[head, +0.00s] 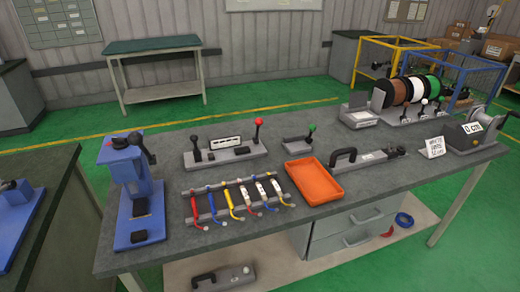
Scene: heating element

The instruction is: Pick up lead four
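Several short coloured leads lie side by side across a grey rack (217,186) near the front of the workbench. The far left lead (194,208) is red, and a blue lead (212,206) and a yellow lead (230,203) lie to its right. Farther right are a lead with a white sleeve and red and yellow parts (248,195), a blue and white lead (263,192) and a red and white lead (279,190). No number is readable on them, so I cannot tell which is lead four. Neither of my grippers is in view.
An orange tray (313,191) sits right of the rack. A blue press (131,190) stands to its left. Behind are a device with a red-knobbed lever (228,149) and a green-knobbed lever device (299,145). Wire spools (412,90) stand at the back right.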

